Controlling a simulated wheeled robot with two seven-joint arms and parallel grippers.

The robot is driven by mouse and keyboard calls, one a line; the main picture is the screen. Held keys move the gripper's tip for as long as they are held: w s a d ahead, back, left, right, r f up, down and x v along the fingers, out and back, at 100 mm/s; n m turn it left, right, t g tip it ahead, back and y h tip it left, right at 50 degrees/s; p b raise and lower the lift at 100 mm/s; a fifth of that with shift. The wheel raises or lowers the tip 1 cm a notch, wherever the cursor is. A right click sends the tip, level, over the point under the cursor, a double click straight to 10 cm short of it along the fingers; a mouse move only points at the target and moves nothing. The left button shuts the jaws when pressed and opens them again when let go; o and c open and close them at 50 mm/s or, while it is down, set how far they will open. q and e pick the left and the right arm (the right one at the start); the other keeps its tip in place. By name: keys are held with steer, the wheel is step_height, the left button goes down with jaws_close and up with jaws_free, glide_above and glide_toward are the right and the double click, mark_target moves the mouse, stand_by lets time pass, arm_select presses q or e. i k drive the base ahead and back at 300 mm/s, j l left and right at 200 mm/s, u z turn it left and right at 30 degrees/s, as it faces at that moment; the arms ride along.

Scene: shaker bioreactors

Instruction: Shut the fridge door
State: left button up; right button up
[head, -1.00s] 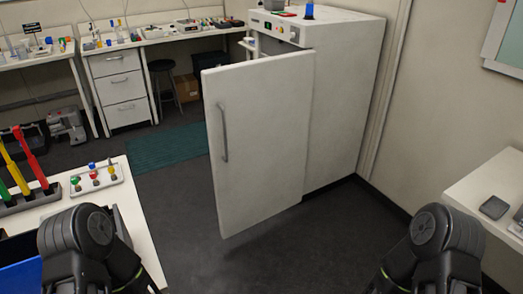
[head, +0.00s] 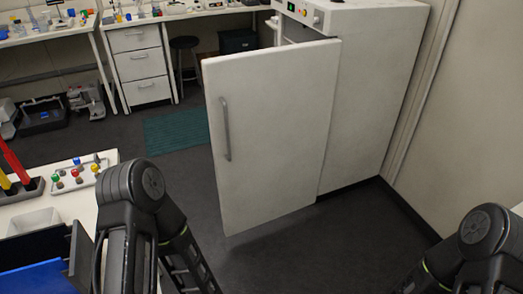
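The white fridge (head: 375,95) stands against the right wall in the head view. Its door (head: 272,135) is hinged at the right and stands partly open, its free edge swung out toward the left. A grey vertical handle (head: 226,128) is on the door's outer face, near that free edge. Only dark upper arm links of mine show at the bottom left and bottom right. Both grippers are out of the picture, and no contact with the door is visible.
A white bench (head: 88,212) with a rack of colored-top bottles (head: 76,172) and a blue bin (head: 40,277) is at the lower left. A stool (head: 185,45) and drawers (head: 137,57) stand at the back. Dark floor (head: 290,250) before the door is clear.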

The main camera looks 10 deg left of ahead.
mark_target(269, 110)
steer(key=i+l, duration=0.25)
steer(key=i, duration=0.15)
steer(key=i+l+z, duration=0.15)
steer(key=i, duration=0.25)
steer(key=l, duration=0.1)
